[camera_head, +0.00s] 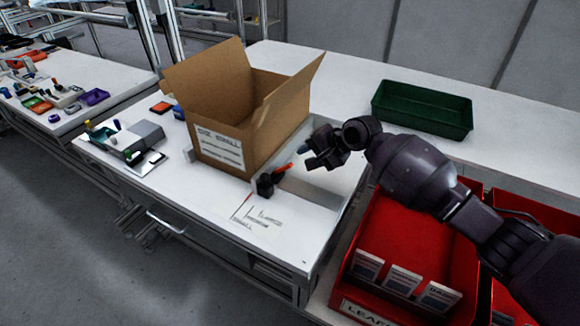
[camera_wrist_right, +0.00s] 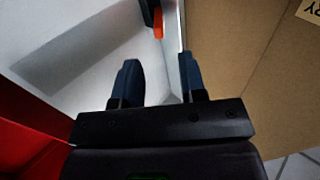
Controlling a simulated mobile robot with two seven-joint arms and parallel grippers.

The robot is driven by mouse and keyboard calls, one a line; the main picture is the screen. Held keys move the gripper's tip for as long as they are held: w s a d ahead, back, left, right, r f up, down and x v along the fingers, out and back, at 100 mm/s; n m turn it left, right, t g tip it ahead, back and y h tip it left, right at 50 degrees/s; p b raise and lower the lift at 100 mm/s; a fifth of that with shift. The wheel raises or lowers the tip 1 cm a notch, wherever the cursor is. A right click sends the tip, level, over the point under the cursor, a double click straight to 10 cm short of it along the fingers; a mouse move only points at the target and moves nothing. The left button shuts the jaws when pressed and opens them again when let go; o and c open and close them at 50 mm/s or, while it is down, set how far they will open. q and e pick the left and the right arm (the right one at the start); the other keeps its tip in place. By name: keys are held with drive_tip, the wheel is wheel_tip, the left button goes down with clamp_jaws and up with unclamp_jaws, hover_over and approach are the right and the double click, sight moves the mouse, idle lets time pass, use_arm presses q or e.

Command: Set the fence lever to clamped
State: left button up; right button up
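The fence lever (camera_head: 282,168) has an orange-red handle on a black clamp block (camera_head: 265,184), beside the open cardboard box on the white table. The handle points up and to the right. In the right wrist view the orange lever (camera_wrist_right: 158,22) shows at the top, beyond the fingertips. My right gripper (camera_head: 307,157) is just right of the lever and apart from it. Its two dark fingers (camera_wrist_right: 158,72) stand apart with nothing held between them. I cannot tell from the handle's angle whether the lever is clamped. My left gripper is out of view.
The cardboard box (camera_head: 225,120) stands close left of the right gripper. A green tray (camera_head: 422,110) is behind, and a red bin (camera_head: 400,245) with white packs is at the front right. Printed lines mark the table front.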

sight(292, 165)
drive_tip(key=b+x, duration=0.2)
drive_tip(key=x, duration=0.7)
drive_tip(key=shift+f, duration=0.15)
drive_tip(key=shift+c, duration=0.3)
drive_tip(key=shift+s, duration=0.1)
clamp_jaws()
